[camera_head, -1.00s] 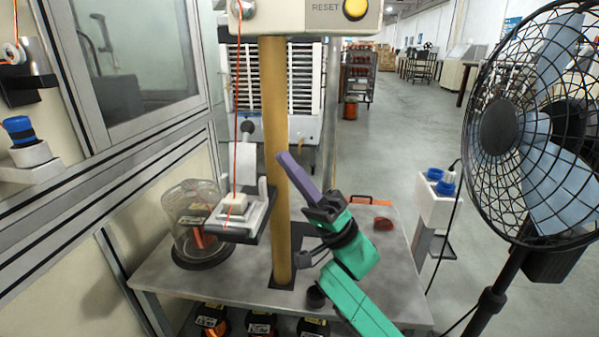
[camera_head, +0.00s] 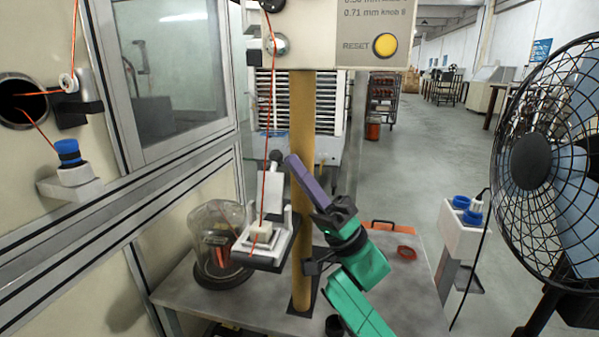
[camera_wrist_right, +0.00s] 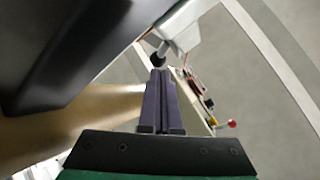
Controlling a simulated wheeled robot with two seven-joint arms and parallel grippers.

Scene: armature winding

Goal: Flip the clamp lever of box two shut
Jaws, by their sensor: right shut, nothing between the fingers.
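A small clamp box (camera_head: 258,252) with a white top sits on a dark bracket left of the tan post. An orange wire runs down into it. Its white clamp lever (camera_head: 270,182) stands raised, with a dark knob (camera_head: 276,156) at its top. No "two" label is readable. My right gripper (camera_head: 291,159), with purple fingers, is shut and empty, in front of the post and just right of the knob. In the right wrist view, the fingertips (camera_wrist_right: 160,72) are close below the black knob (camera_wrist_right: 157,58); contact cannot be told. My left gripper is not in view.
The tan post (camera_head: 302,120) rises from the grey table (camera_head: 180,292) to a panel with a yellow reset button (camera_head: 385,45). A glass dome (camera_head: 216,225) stands left of the box.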

